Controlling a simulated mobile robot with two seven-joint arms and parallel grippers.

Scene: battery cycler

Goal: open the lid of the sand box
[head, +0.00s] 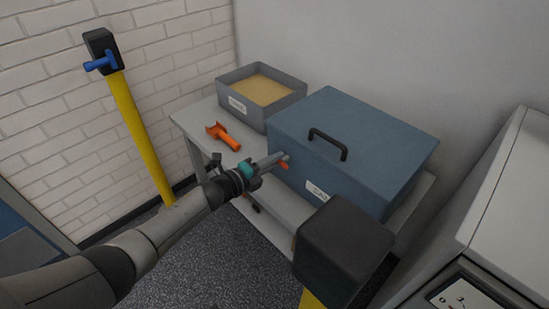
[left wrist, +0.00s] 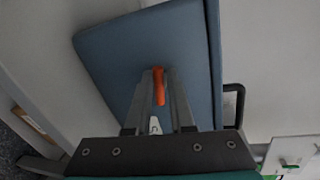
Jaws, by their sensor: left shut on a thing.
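The blue box (head: 345,180) stands on the light table, with its lid (head: 375,135) down and a black handle (head: 328,144) on top. A white label, too small to read surely, is on its front. My left gripper (head: 279,161) is at the left part of the box's front, below the lid. It is shut on a small orange piece (head: 285,165). In the left wrist view the orange piece (left wrist: 159,86) sits between the two fingers, against the blue face; whether it is fixed to the box is unclear. My right gripper is out of view.
A grey open bin (head: 290,108) of sand stands left of the box. An orange scoop (head: 224,137) lies on the table (head: 195,122) in front of it. Yellow posts with black heads stand at left (head: 102,45) and in front (head: 345,245). A light cabinet (head: 505,190) is at right.

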